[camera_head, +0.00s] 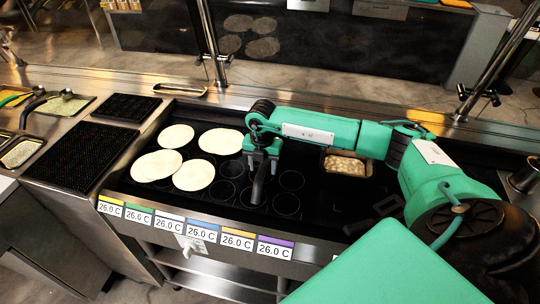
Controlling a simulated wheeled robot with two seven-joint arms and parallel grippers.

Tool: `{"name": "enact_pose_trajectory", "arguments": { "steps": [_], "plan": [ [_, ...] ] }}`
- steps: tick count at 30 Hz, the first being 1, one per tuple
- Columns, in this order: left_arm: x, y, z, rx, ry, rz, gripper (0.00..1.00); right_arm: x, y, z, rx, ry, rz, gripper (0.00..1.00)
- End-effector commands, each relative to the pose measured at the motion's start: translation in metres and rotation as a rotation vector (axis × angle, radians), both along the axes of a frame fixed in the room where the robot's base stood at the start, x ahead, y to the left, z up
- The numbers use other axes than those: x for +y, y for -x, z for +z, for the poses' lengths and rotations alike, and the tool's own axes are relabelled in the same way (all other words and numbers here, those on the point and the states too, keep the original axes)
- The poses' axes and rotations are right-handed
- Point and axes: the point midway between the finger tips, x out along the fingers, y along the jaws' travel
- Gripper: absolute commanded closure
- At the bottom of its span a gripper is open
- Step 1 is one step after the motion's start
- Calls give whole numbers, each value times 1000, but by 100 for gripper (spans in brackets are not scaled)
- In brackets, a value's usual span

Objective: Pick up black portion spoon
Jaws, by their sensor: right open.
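A black spoon (37,98) lies at the far left, its bowl end by a pan of shredded food. It looks like the black portion spoon, but it is small in view. My right gripper (260,170) is over the middle of the dark griddle (320,205), far to the right of that spoon. It is open and points down. A dark elongated part hangs below its green body; I cannot tell whether this is only a finger or something more. My left gripper is not in view.
Several pale tortillas (194,175) lie on the griddle's left half. Black grates (80,155) and food pans (65,104) are at the left. A slanted metal post (211,45) rises behind the griddle.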

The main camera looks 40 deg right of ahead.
Motion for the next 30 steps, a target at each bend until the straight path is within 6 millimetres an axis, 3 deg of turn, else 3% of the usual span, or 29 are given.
{"name": "enact_pose_trajectory", "arguments": {
  "steps": [2, 5, 10, 18, 26, 30],
  "plan": [
    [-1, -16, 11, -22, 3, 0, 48, -1, 0, -6, 4, 1, -1, 47],
    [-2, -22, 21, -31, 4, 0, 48, -3, -2, -21, 5, 0, -2, 47],
    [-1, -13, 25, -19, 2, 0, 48, -4, -3, -43, 4, 0, -1, 47],
    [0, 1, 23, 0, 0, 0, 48, -3, -3, -48, 1, 0, 0, 47],
    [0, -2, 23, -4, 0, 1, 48, -4, -3, -48, 1, 0, 0, 95],
    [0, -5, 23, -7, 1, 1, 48, -4, -4, -48, 0, 0, 0, 95]
  ]
}}
